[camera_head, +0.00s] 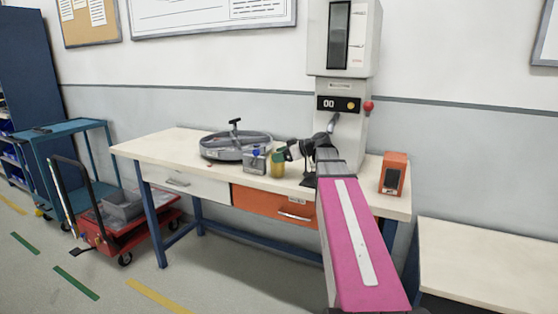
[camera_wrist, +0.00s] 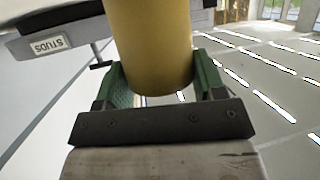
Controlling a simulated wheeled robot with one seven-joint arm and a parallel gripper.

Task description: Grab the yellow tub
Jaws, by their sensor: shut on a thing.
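The yellow tub (camera_wrist: 150,40) fills the upper middle of the wrist view, between the two green-padded fingers of my gripper (camera_wrist: 158,85). The fingers are shut on it, one on each side. Whether the tub still touches the bench top cannot be told.
An orange drawer (camera_head: 272,205) is below. A red cart (camera_head: 150,222) stands left.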

